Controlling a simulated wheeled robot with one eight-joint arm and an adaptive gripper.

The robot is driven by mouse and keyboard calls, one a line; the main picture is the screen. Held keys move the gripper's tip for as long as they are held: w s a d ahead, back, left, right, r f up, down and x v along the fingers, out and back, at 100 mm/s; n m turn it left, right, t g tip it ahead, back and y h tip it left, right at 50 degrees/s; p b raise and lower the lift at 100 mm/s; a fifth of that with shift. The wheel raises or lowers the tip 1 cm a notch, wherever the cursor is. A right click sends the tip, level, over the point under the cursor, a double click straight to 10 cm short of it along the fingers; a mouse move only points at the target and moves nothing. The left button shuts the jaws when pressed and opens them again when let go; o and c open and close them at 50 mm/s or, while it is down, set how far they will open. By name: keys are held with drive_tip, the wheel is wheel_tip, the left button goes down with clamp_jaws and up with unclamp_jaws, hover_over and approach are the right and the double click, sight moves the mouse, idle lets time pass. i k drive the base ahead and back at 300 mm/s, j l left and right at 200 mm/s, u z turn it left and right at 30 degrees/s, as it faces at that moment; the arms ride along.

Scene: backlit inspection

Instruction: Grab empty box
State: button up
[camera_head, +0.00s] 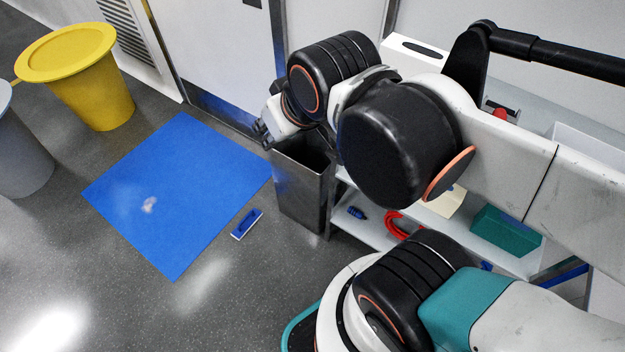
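A white box (412,46) with a dark slot in its top stands on the upper level of the shelf unit, behind my arm. Its lower part is hidden by the arm, and I cannot see whether it is empty. My gripper (263,133) is at the far end of my arm, its dark fingers beside the upper left rim of a tall grey metal bin (300,190). It is well to the left of the white box, and nothing shows held in it. The fingers are small and partly covered, so their opening is unclear.
The shelf unit (345,232) holds a red coiled item (398,225), a green box (506,232) and a blue item (356,212). A blue mat (180,185), a blue-and-white brush-like item (246,224) and a yellow bin (95,95) are on the floor. The lower left floor is clear.

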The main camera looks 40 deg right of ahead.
sight(411, 57)
drive_tip(key=l+z, duration=0.2)
drive_tip(key=z, duration=1.15)
drive_tip(key=k+l+z, duration=0.2)
drive_tip(key=z, duration=0.2)
drive_tip(key=k+l+z, duration=0.1)
drive_tip(key=l+z, duration=0.15)
drive_tip(key=z, duration=0.2)
